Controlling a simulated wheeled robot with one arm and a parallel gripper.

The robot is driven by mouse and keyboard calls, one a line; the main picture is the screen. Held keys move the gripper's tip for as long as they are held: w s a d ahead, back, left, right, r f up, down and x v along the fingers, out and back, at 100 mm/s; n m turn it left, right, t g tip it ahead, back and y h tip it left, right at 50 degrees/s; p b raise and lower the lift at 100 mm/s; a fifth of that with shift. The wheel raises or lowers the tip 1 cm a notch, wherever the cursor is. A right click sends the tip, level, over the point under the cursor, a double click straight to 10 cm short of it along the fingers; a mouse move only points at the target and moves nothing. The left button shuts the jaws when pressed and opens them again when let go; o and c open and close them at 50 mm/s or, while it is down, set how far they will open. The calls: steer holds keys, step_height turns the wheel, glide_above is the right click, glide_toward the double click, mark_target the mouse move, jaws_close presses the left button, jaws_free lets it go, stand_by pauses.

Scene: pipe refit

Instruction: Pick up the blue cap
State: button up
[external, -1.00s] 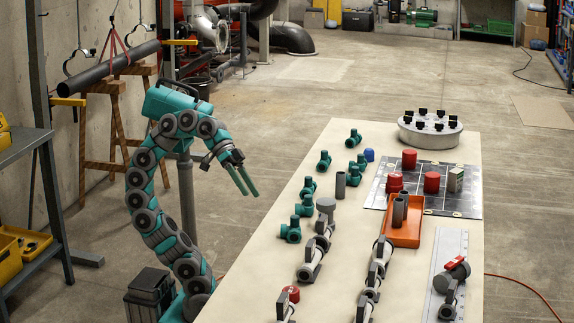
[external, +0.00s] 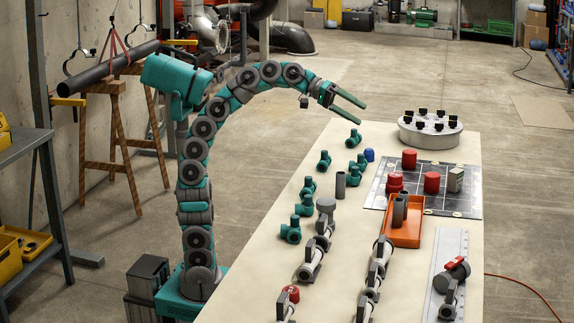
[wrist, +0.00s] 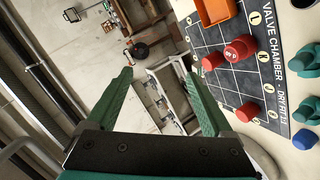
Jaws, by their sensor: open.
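The blue cap (external: 369,155) stands on the table among the green fittings, left of the dark grid mat. It also shows at the lower right of the wrist view (wrist: 304,139), to the right of my gripper. My gripper (external: 362,113) is open and empty. It is raised above the far left part of the table, above and apart from the cap. In the wrist view my two green fingers (wrist: 160,95) are spread with nothing between them.
Green fittings (external: 354,139) stand close to the cap. Red caps (external: 409,159) stand on the grid mat (external: 376,186). An orange tray (external: 401,236) holds grey pipe pieces. A round grey stand (external: 430,141) with black clips is at the far end. Bare table lies around the fittings.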

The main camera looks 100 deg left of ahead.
steer(key=w+a+f+n+p, duration=0.1)
steer(key=w+a+f+n, duration=0.15)
steer(key=a, duration=0.35)
steer(key=w+a+f+n+p, duration=0.1)
steer(key=a+f+n, duration=0.1)
steer(key=a+f, duration=0.35)
steer(key=n+h, duration=0.2)
steer(key=n, duration=1.6)
glide_toward(370, 154)
steer(key=shift+w+a+f+m, duration=0.15)
steer(key=shift+w+a+f, duration=0.1)
steer(key=shift+w, duration=0.3)
steer(key=shift+w+a+f+m, duration=0.1)
steer(key=shift+w+f, duration=0.1)
steer(key=shift+w, duration=0.35)
steer(key=shift+f+x, duration=0.15)
steer(key=shift+x, duration=1.75)
steer(key=shift+f+x, duration=0.2)
steer(key=shift+x, duration=1.75)
steer(key=shift+s+a, duration=0.1)
steer(key=shift+s, duration=0.1)
jaws_close()
